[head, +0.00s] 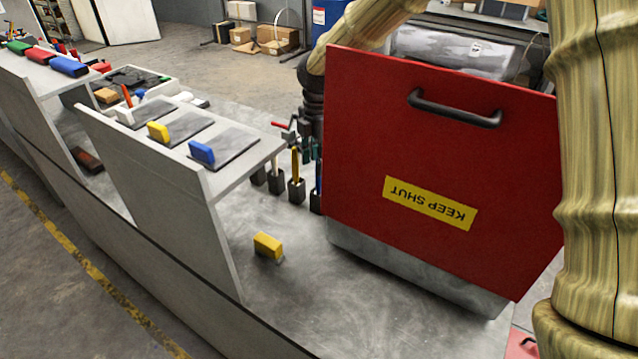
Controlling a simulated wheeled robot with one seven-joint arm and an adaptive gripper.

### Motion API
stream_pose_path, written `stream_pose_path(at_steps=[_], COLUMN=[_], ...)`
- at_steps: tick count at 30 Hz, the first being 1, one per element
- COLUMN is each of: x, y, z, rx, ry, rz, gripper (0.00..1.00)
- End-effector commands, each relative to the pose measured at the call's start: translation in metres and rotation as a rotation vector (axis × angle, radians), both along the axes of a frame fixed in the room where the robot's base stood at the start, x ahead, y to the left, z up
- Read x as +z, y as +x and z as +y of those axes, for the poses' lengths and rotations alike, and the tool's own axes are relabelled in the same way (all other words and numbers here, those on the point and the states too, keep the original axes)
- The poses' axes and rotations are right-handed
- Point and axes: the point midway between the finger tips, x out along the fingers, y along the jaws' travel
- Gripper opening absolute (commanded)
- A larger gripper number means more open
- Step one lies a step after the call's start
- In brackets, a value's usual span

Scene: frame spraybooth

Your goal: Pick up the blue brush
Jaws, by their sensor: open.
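Upright handles stand in dark holders on the grey bench beside the red panel. A blue strip (318,178) at the panel's left edge may be the blue brush; the panel hides most of it. A yellow handle (295,165) stands to its left. My gripper (306,143) points down above the holders, open, at the end of my sleeved arm. Its fingers are small and partly hidden by the panel, so I cannot tell their exact distance from the blue strip.
The red panel (440,150), marked KEEP SHUT, has a black handle (455,109) and stands upright close to my gripper. A grey shelf (245,170) bears a blue block (202,152) and a yellow block (158,132). Another yellow block (268,245) lies on the open bench.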

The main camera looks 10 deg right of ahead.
Motion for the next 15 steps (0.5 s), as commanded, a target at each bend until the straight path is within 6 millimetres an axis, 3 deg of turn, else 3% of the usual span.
stream_pose_path(at_steps=[9, 15], x=[-0.037, -0.043], y=[-0.005, -0.004], z=[-0.002, -0.003], rx=[-0.001, -0.001], ry=[0.000, 0.000], rz=[0.002, 0.001], gripper=[0.42, 0.42])
